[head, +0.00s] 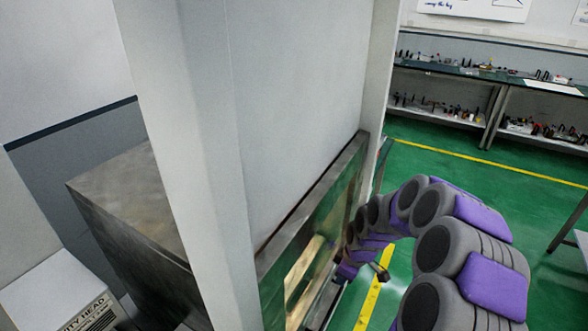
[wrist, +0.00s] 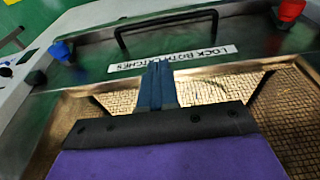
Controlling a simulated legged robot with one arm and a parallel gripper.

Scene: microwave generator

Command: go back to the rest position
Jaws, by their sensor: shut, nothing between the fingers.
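My gripper (wrist: 158,82) shows in the wrist view, with its blue fingers together and nothing between them. It is in front of a metal panel (wrist: 90,72) that carries a label reading "LOCK BOTH LATCHES" (wrist: 170,59). A black handle (wrist: 168,27) is beyond the label. A blue knob (wrist: 61,50) is at the left and a red knob (wrist: 291,10) at the upper right. In the head view my grey and purple arm curves toward the metal-framed front (head: 318,205) of a tall cabinet. The gripper end is small and partly hidden there.
A white cabinet post (head: 195,150) stands close in front on the left, with a metal box (head: 130,205) behind it. Shelves with small items (head: 440,108) line the back wall. Green floor (head: 545,215) is open to the right, with a table edge at the far right.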

